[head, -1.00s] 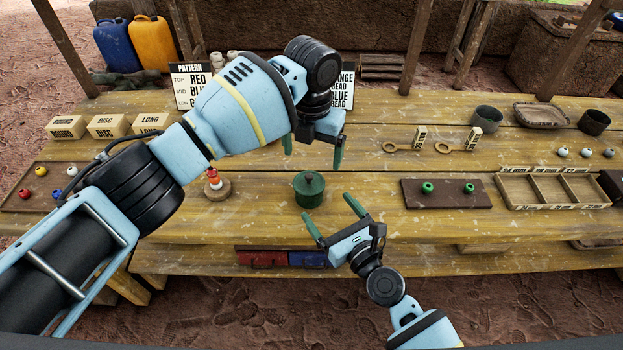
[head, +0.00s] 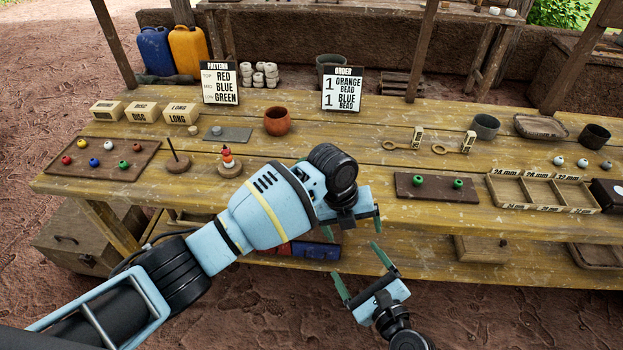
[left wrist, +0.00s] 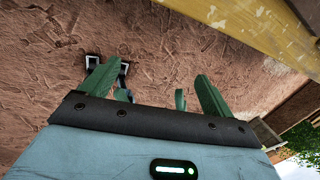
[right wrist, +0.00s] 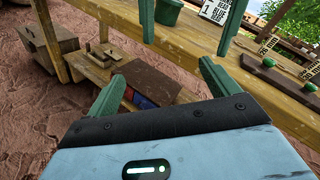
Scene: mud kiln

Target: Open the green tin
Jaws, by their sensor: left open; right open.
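The green tin (right wrist: 168,12) shows only in part at the top of the right wrist view, standing on the table; its top is cut off. In the head view it is hidden, with my left arm across that area. My left gripper (head: 352,230) is open and empty, pointing down by the table's front edge; its fingers also show in the left wrist view (left wrist: 152,85) above bare ground. My right gripper (head: 356,261) is open and empty, lower and in front of the table. Both grippers are apart from the tin.
The table holds an orange-brown pot (head: 277,121), a bead stacking peg (head: 229,163), a brown board with two green beads (head: 402,190), a sectioned tray (head: 497,187) and an order card (head: 342,102). A lower shelf (head: 420,247) juts beneath. Ground in front is clear.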

